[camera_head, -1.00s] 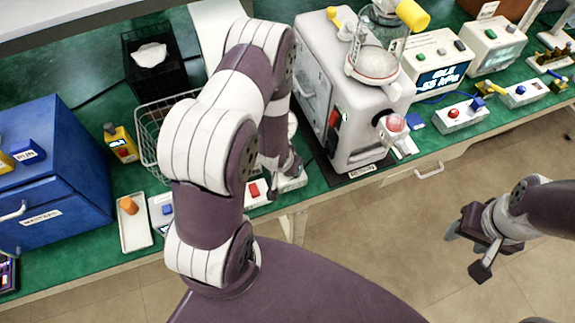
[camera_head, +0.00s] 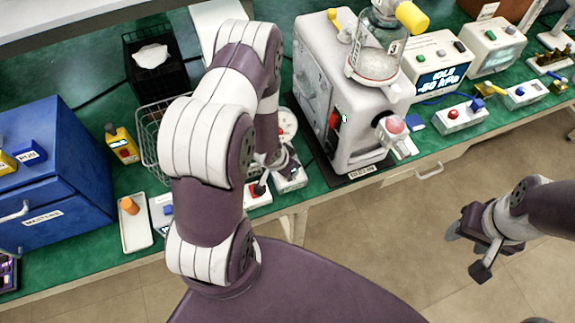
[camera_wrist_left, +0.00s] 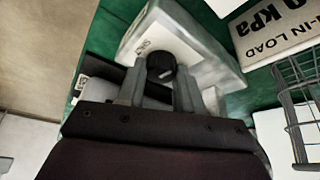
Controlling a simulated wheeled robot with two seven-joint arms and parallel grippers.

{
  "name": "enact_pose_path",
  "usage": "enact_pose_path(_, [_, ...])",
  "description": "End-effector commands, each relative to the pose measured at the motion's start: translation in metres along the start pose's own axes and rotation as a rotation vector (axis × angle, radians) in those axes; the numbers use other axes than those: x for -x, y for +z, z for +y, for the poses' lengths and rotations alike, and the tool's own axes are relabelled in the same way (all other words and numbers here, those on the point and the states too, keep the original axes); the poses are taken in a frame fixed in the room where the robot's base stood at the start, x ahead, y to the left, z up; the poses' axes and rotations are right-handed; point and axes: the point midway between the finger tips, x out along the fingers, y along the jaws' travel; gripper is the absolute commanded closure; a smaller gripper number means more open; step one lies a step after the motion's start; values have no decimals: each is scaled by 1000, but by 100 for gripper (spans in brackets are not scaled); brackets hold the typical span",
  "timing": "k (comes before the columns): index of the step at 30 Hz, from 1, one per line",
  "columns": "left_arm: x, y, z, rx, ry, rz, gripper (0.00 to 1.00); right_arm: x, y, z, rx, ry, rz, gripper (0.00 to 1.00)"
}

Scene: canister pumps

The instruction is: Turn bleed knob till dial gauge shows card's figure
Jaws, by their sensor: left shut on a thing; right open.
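My left gripper (camera_wrist_left: 160,88) is shut on a black round knob (camera_wrist_left: 162,66), with one finger on each side of it. The knob sits on a white box (camera_wrist_left: 219,66). In the head view, the white box (camera_head: 292,181) stands at the bench's front edge, with my left gripper (camera_head: 280,164) over it and hiding the knob. A round pale dial (camera_head: 287,120) shows partly behind my left arm; its needle is too small to read. A card (camera_wrist_left: 275,30) in the left wrist view shows "0 kPa" and "IN LOAD", cut off. My right gripper (camera_head: 480,250) is open and empty.
A white pump (camera_head: 353,130) stands right of the left gripper. A display box (camera_head: 437,70) shows "IDLE" and a kPa figure. A wire basket (camera_head: 150,150), red-button box (camera_head: 258,197) and blue cabinet (camera_head: 50,180) are left. Open floor lies below my right gripper.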

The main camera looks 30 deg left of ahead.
Motion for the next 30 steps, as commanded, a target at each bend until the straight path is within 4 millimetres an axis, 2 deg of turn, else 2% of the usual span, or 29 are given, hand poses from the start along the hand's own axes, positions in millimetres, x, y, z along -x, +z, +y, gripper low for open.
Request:
enact_pose_path(6, [0,0,0,1,-1,1,95,0,0,0,0,0,0,49])
enact_pose_path(7, [0,0,0,1,-1,1,58,0,0,0,0,0,0,49])
enact_pose_path(9, [0,0,0,1,-1,1,39,0,0,0,0,0,0,49])
enact_pose_path(20, [5,-1,-1,2,-2,2,39,0,0,0,0,0,0,49])
enact_pose_path(23, [20,-2,-1,3,-3,4,39,0,0,0,0,0,0,49])
enact_pose_path(30, [85,-2,-1,3,-5,5,39,6,-1,0,0,0,0,49])
